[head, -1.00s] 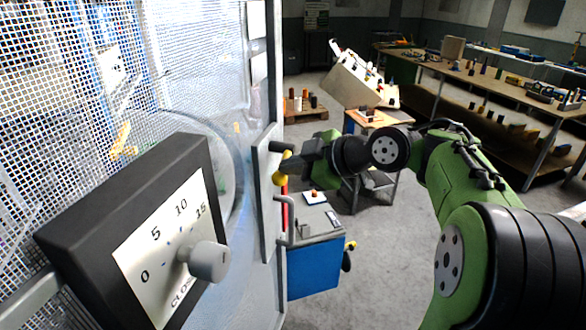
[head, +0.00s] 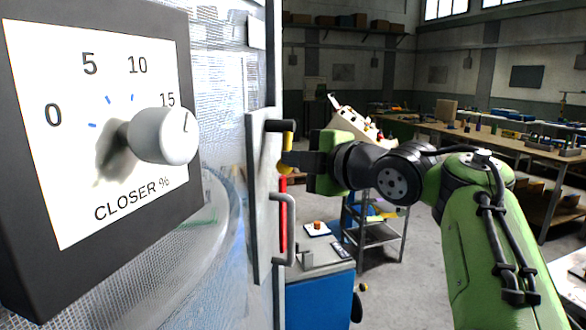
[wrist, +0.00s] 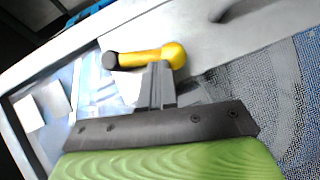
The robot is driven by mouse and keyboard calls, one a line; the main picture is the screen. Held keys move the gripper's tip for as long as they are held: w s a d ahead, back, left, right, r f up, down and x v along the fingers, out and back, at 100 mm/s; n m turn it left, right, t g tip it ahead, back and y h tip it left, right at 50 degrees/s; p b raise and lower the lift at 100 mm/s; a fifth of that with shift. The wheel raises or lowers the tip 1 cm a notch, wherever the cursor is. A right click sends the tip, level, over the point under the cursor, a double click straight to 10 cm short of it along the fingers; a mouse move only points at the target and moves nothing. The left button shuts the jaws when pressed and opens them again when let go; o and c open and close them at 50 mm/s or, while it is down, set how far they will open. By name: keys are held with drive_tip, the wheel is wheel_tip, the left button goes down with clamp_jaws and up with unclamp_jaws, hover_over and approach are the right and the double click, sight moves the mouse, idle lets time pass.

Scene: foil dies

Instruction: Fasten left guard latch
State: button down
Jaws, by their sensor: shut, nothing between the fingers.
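The guard latch has a yellow handle (head: 288,139) with a black part at its top and a rounded yellow end. It sits on the pale edge plate of the mesh guard door at the left. In the wrist view the latch (wrist: 140,58) lies across the picture, black end left and rounded yellow end right. My gripper (head: 296,162) is shut and empty, its fingertips close by the yellow end from the right. In the wrist view the shut fingers (wrist: 158,70) reach the handle's near side. Whether they touch it I cannot tell.
A closer dial box (head: 120,215) stands large at the left front. A grey door pull (head: 289,230) is below the latch. A blue cabinet (head: 320,298) and a grey trolley (head: 375,232) stand beyond.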

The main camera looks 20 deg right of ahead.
drive_tip(key=w+f+n+t+b, duration=0.1)
drive_tip(key=b, duration=0.2)
drive_tip(key=shift+w+d+f, duration=0.1)
drive_tip(key=shift+d, duration=0.25)
idle(0.4)
